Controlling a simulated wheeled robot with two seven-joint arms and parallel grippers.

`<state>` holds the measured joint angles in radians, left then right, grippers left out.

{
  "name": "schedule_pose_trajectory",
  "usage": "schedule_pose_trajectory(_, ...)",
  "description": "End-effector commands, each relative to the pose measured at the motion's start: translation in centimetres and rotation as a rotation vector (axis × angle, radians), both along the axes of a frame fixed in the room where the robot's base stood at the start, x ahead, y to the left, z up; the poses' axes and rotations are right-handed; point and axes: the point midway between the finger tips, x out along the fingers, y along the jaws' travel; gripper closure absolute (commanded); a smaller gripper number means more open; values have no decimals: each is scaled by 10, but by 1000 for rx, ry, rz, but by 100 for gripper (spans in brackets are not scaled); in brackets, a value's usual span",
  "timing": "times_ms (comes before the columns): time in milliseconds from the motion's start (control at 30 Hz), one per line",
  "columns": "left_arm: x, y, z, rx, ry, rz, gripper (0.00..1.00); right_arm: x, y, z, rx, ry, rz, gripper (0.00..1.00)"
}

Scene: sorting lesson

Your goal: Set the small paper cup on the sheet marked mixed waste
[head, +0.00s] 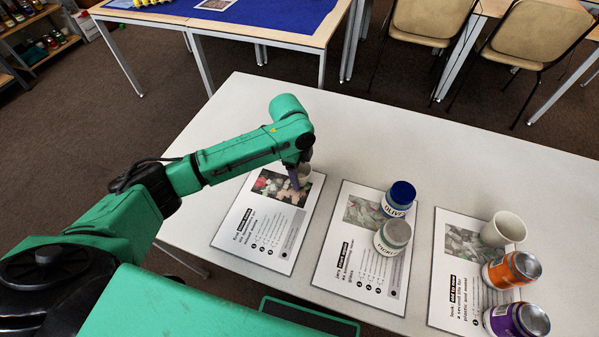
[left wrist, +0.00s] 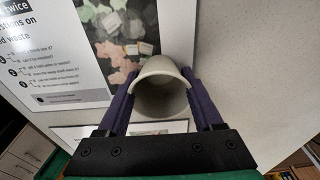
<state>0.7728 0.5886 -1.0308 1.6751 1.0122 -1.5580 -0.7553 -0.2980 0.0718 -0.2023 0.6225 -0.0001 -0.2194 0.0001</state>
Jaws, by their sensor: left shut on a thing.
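My left gripper (head: 299,180) is shut on a small pale paper cup (head: 305,172), which is partly hidden behind it. In the left wrist view the cup (left wrist: 161,96) sits between the two purple fingers (left wrist: 161,105), its open mouth facing the camera. The cup is at the upper right corner of the left sheet (head: 245,235), by its picture. In the left wrist view this sheet (left wrist: 55,55) shows part of a line ending in "d waste". I cannot tell whether the cup touches the surface. My right gripper is not in view.
The right sheet (head: 447,260) bears a larger white cup (head: 503,229), an orange can (head: 511,270) and a purple can (head: 516,320). The white table (head: 400,140) is clear behind the sheets.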

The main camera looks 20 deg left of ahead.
Motion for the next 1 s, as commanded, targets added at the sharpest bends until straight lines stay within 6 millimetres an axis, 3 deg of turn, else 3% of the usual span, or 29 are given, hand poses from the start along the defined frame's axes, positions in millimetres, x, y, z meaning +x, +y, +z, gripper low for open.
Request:
schedule_pose_trajectory(133, 0, 0, -2, 0, 1, 0, 83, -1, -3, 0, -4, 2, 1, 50)
schedule_pose_trajectory(167, 0, 0, -3, 0, 0, 0, 29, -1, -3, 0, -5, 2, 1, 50)
schedule_pose_trajectory(233, 0, 0, -2, 0, 0, 0, 2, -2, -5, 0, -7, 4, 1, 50)
schedule_pose_trajectory(633, 0, 1, 6, 0, 0, 1, 2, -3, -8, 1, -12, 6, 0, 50)
schedule_pose_trajectory(1000, 1, 11, 98, -1, -3, -1, 2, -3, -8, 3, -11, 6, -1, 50)
